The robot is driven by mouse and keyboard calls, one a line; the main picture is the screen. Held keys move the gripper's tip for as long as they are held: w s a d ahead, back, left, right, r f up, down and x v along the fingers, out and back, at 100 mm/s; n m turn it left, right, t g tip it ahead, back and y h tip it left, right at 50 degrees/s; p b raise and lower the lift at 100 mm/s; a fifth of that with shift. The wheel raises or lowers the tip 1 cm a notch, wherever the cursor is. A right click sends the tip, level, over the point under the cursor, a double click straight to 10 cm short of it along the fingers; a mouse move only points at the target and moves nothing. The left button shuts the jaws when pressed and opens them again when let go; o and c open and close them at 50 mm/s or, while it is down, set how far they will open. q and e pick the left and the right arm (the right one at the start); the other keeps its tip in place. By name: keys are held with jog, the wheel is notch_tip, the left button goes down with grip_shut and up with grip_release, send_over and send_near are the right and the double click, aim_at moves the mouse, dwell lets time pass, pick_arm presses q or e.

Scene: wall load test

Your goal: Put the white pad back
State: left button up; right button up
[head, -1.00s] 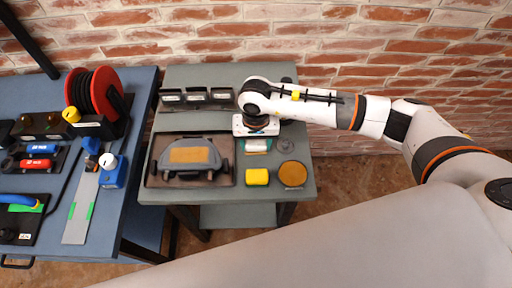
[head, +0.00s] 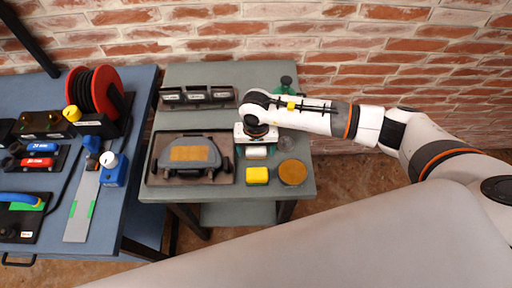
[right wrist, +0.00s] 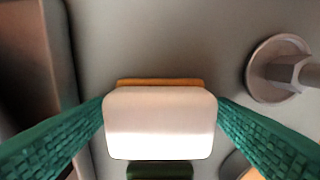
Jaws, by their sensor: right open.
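The white pad (head: 257,153) is at the right of the grey-green table, behind a yellow block. In the right wrist view the white pad (right wrist: 160,125) fills the space between the two green ribbed fingers of my right gripper (right wrist: 160,104), with an orange-brown edge behind it and a dark green piece in front. The right gripper is open around the pad; I cannot tell whether the fingers touch it. In the head view the right gripper (head: 256,144) points down at the pad, its fingers mostly hidden under the wrist. My left gripper is out of view.
Nearby are the yellow block (head: 257,175), a round tan disc (head: 293,173) and a grey knob (right wrist: 285,72). A tray (head: 160,180) with a grey tool (head: 190,155) lies left. Black bins (head: 197,95) stand at the back. A brick wall (head: 300,40) rises behind.

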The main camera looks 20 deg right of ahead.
aim_at(256, 148)
jog(key=shift+r, duration=0.2)
jog(key=shift+w+r, duration=0.1)
jog(key=shift+r, duration=0.15)
notch_tip(256, 148, up, 11)
jog(key=b, duration=0.2)
jog(key=shift+r+b, duration=0.2)
jog(key=shift+b, duration=0.1)
